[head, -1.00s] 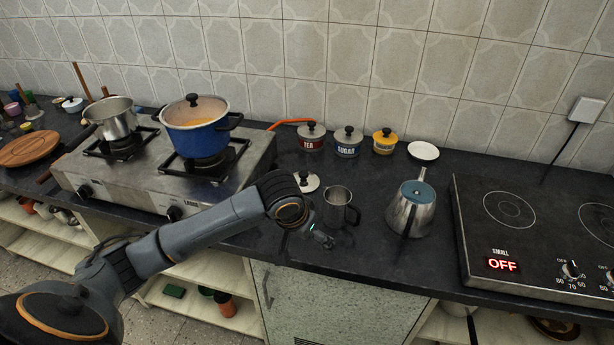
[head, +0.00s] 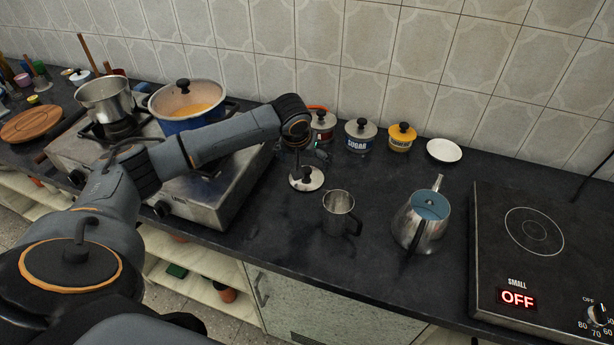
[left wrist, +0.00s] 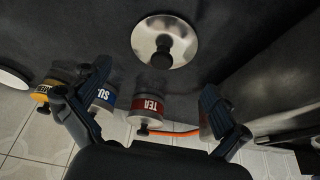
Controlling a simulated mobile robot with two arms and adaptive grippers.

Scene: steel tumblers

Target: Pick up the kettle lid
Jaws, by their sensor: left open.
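The kettle lid (head: 309,184), a round shiny steel disc with a black knob, lies on the dark counter right of the stove. It also shows in the left wrist view (left wrist: 146,38), knob towards the camera. My left gripper (head: 302,152) is open and empty above and behind the lid in the head view. In the left wrist view its spread fingers (left wrist: 155,80) are apart from the lid. The steel kettle (head: 411,222) stands to the right with its top uncovered and a bluish surface inside. My right gripper is not in view.
A steel tumbler (head: 338,214) stands just right of the lid. TEA (head: 323,131), SUGAR (head: 360,144) and yellow (head: 400,143) canisters stand behind, beside a white saucer (head: 444,150). The stove (head: 205,196) with a blue pot (head: 180,124) is left; an induction hob (head: 500,265) is right.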

